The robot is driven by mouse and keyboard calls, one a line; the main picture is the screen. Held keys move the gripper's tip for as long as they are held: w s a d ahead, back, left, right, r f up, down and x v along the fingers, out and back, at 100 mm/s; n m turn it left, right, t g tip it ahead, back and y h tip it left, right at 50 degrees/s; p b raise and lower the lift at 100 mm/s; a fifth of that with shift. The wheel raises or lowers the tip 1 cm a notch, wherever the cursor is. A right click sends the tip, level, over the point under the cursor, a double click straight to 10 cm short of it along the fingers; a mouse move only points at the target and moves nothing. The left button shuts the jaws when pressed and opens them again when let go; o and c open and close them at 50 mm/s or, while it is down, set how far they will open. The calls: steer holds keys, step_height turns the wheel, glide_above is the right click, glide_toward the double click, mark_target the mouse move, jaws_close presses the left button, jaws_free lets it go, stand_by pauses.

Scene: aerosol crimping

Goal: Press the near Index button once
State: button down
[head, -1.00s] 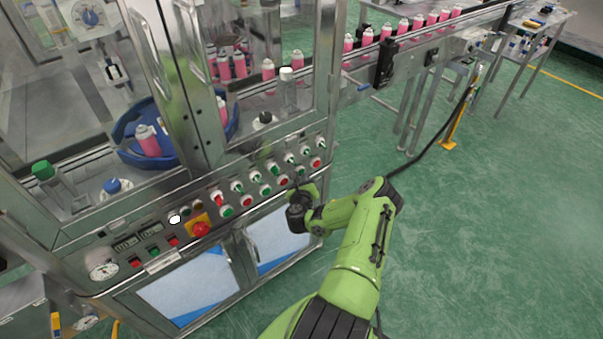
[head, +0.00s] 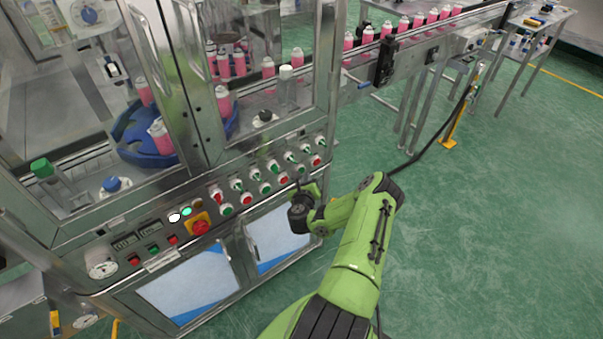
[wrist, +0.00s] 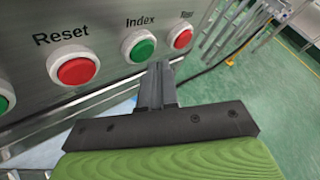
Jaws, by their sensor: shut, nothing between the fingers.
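The Index button (wrist: 141,47) is a round green button in a pale ring, under the label "Index" in the wrist view. In the head view it is the green button (head: 300,170) in the lower row, just above my gripper. My gripper (wrist: 161,70) is shut and empty. Its fingertips lie just below and to the right of the Index button in the wrist view, and the button's face is uncovered. I cannot tell how far the tips are from the panel. In the head view my gripper (head: 302,186) is in front of the panel's right part.
The red Reset button (wrist: 75,69) is left of Index, and another red button (wrist: 182,38) is right of it. A red emergency stop (head: 200,228) sits further left. Pink cans stand in a blue carousel (head: 150,160) behind glass. Green floor is open on the right.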

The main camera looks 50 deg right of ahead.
steer(key=shift+s+f, duration=0.1)
steer(key=shift+s, duration=0.05)
steer(key=s+b, duration=0.2)
steer(key=b, duration=0.2)
steer(key=s+a+b, duration=0.1)
steer(key=s+b, duration=0.1)
steer(key=b, duration=0.2)
steer(key=shift+s, duration=0.4)
stand_by(0.9)
